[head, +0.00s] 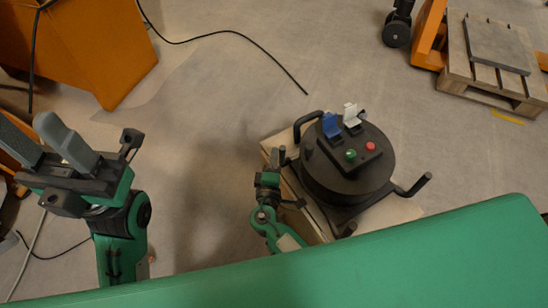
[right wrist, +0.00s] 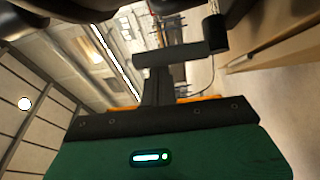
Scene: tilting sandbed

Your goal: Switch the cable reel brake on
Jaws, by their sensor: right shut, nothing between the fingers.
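The cable reel (head: 345,185) is a round black drum with black bar handles, standing on a pale wooden base. On its top are a blue rocker-like piece (head: 332,126), a white one (head: 352,116), a green button (head: 351,154) and a red button (head: 370,146). No label shows which is the brake. My right gripper (head: 276,156) is shut and empty at the reel's left side, below the curved handle; I cannot tell whether it touches. My left gripper (head: 28,128) is open and empty, far to the left. The right wrist view shows no clear switch.
An orange box (head: 95,45) stands at upper left. A wooden pallet (head: 490,75) with a grey slab and an orange pallet truck (head: 430,35) are at upper right. A black cable (head: 240,35) lies on the floor. A green surface fills the bottom edge.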

